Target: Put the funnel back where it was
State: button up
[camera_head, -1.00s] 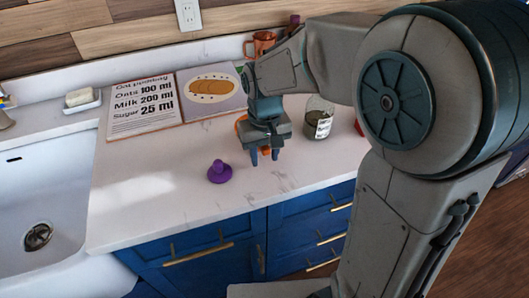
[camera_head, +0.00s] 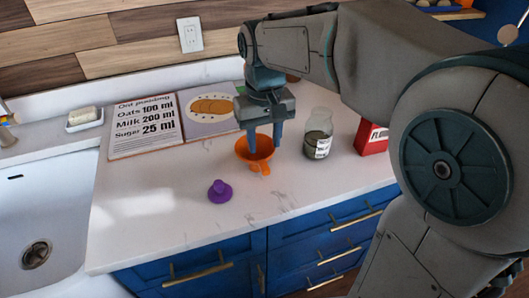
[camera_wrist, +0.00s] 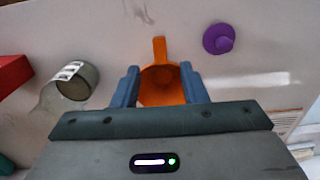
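The orange funnel (camera_head: 241,150) is on the white counter, its wide mouth up and a tab toward the front. In the wrist view the funnel (camera_wrist: 160,88) shows between the two fingers, its tab pointing up the picture. My gripper (camera_head: 265,148) points down over the funnel with its fingers apart. Whether the fingertips reach below the rim is hard to tell.
A glass jar (camera_head: 317,146) with dark contents stands right of the funnel, and a red box (camera_head: 371,138) beyond it. A purple knobbed piece (camera_head: 220,191) lies front left.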

jog(key=shift+r, duration=0.5)
jog(key=shift+s+d, duration=0.2)
jog(key=shift+d, duration=0.1)
jog(key=s+d+f+m+t, duration=0.2)
jog(key=s+d+f, duration=0.5)
jog(key=s+d, duration=0.4)
jog(key=shift+s+d+m+t, duration=0.2)
jog(key=shift+s+m+t, duration=0.2)
jog(key=shift+m, duration=0.3)
